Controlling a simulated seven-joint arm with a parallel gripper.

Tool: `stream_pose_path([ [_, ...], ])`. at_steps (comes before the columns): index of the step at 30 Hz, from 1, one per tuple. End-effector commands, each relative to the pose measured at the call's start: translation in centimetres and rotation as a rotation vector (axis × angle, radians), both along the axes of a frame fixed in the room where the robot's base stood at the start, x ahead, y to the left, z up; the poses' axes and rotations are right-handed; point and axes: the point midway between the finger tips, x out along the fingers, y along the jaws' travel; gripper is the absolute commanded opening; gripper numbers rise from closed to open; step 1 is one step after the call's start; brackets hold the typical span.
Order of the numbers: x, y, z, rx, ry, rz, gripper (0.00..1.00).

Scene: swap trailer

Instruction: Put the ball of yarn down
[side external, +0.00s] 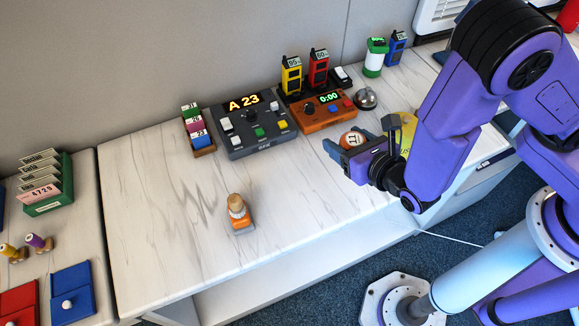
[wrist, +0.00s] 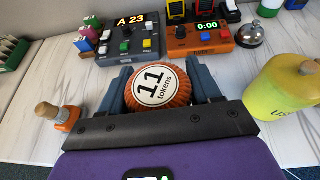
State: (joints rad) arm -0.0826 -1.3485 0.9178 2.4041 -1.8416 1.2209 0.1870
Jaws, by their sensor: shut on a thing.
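The ball of yarn (side external: 352,138) is orange and ribbed, with a white round label reading "11 tokens". It also shows in the wrist view (wrist: 160,85), label facing the camera. My gripper (side external: 350,146) is shut on it, with one dark finger on each side, as the wrist view (wrist: 161,88) also shows. The ball is over the right part of the marble-patterned counter (side external: 160,210). I cannot tell exactly how high it is above the surface. The ball's underside is hidden.
A wooden-handled stamp (side external: 238,213) stands mid-counter. Behind are a grey console (side external: 252,125), an orange timer box (side external: 318,112) and a bell (side external: 366,98). The counter left of the stamp is bare.

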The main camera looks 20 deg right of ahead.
Motion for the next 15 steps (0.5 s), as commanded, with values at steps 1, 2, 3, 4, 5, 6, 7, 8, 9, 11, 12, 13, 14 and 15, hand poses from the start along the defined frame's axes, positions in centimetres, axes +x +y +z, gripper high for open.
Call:
stream_pose_path([
  [1,-0.1,0.4,-0.1,0.001,0.0,0.01,0.33],
  [2,0.0,0.6,-0.2,0.001,0.0,0.014,0.33],
  [3,0.3,0.9,-0.4,0.001,0.0,0.016,0.33],
  [4,0.7,1.2,-0.6,0.002,0.0,0.014,0.33],
  [5,1.1,1.4,-0.9,0.002,0.0,0.013,0.33],
  [6,1.8,1.9,-1.2,0.003,-0.001,0.013,0.33],
  [7,2.3,2.2,-1.5,0.004,0.0,0.011,0.33],
  [8,2.8,2.6,-1.8,0.002,0.0,0.012,0.33],
  [9,3.5,3.1,-2.1,0.003,-0.001,0.011,0.33],
  [11,4.5,3.8,-2.7,0.004,-0.001,0.012,0.33],
  [12,5.2,4.3,-3.0,0.002,-0.001,0.011,0.33],
  [13,5.6,4.6,-3.3,0.003,-0.001,0.012,0.33],
  [14,6.1,5.0,-3.6,0.002,0.0,0.012,0.33],
  [15,6.7,5.4,-3.9,0.003,-0.001,0.012,0.33],
])
